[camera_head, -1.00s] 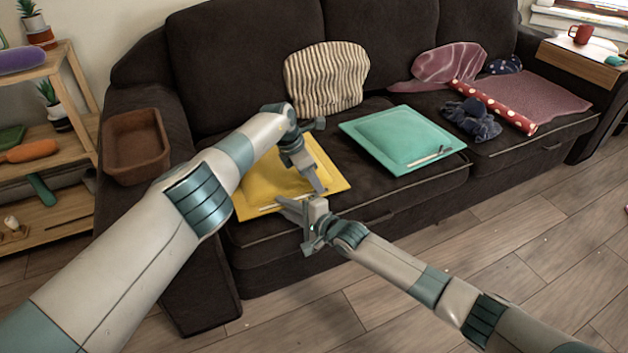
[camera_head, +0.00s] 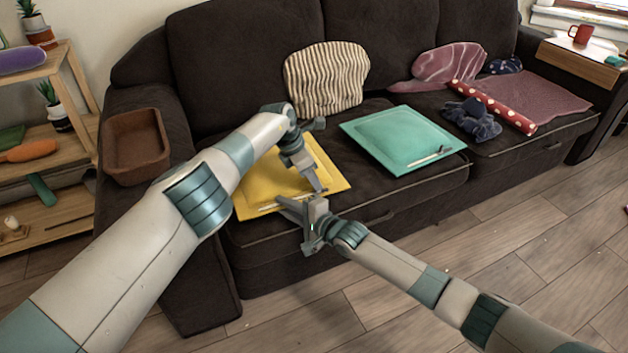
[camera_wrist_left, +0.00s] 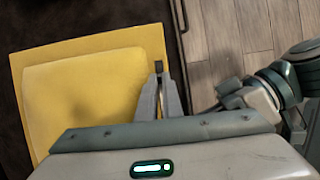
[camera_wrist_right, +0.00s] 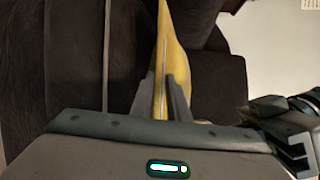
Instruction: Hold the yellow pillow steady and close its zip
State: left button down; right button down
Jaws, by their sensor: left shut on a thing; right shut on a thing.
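The yellow pillow (camera_head: 275,181) lies flat on the left sofa seat, near its front edge. Its pale zip (camera_head: 266,208) runs along the front side, partly hidden by my grippers. My left gripper (camera_head: 322,190) comes down over the pillow's front right part. In the left wrist view its fingers (camera_wrist_left: 160,68) are closed together on a small dark piece, seemingly the zip pull (camera_wrist_left: 159,66). My right gripper (camera_head: 283,203) reaches in from the front. In the right wrist view its fingers (camera_wrist_right: 161,80) stand on both sides of the yellow pillow's edge (camera_wrist_right: 168,52), shut on it.
A teal pillow (camera_head: 400,137) lies right of the yellow one, and a striped cushion (camera_head: 325,80) leans behind. A brown open bin (camera_head: 137,146) sits on the left armrest. A polka-dot roll (camera_head: 495,106) and dark blue cloth (camera_head: 472,118) lie further right. The floor in front is clear.

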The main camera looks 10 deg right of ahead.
pick_arm(q)
jog(key=shift+a, duration=0.15)
dwell(0.7)
jog(key=shift+w+a, duration=0.1)
jog(key=shift+a, duration=0.4)
jog(key=shift+a+r, duration=0.1)
jog(key=shift+a, duration=0.6)
jog(key=shift+s+a, duration=0.3)
jog(key=shift+a, duration=0.2)
jog(key=shift+s+a, duration=0.25)
jog(key=shift+a, duration=0.25)
jog(key=c, duration=1.9)
grip_release()
jog(key=shift+s, duration=0.1)
jog(key=shift+d, duration=0.1)
